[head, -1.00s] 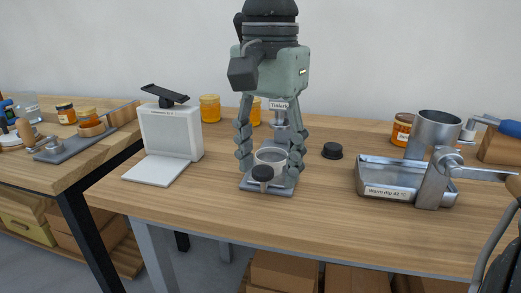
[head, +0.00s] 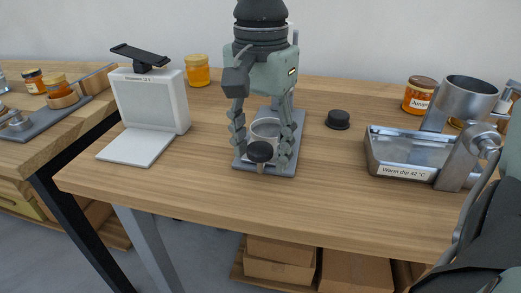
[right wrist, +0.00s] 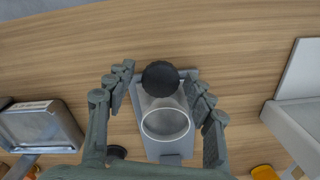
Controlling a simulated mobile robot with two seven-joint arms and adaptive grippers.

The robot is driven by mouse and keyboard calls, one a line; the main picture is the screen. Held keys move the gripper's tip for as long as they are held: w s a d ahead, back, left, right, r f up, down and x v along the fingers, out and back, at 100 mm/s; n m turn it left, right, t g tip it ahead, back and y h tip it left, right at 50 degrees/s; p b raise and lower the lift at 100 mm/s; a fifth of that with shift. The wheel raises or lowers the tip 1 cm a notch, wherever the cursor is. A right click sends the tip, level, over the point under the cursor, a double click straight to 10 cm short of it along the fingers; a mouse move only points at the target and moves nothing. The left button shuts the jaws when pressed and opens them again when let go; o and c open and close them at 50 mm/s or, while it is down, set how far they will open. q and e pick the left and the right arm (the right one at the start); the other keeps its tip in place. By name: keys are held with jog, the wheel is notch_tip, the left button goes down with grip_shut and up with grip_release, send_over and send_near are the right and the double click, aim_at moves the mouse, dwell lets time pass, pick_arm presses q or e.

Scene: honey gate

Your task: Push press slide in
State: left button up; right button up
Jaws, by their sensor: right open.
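The press (head: 285,165) is a grey plate with an upright at the back. Its slide carries a clear round ring (head: 266,128) and a black knob (head: 260,152) at the front; in the right wrist view the ring (right wrist: 166,123) and knob (right wrist: 160,78) show from above. My right gripper (head: 261,160) is open and points down over the press. Its fingers stand on either side of the ring and knob, and the knob is between the fingertips. I cannot tell whether either finger touches it. The gripper hides part of the upright. My left gripper is not in view.
A white stand (head: 152,100) with a flat foot is left of the press. A black cap (head: 338,119) and a metal warm-dip tray (head: 400,150) are to the right. Honey jars (head: 197,70) stand behind. The table front (head: 220,205) is clear.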

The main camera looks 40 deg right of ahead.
jog(key=shift+f, duration=0.4)
grip_shut()
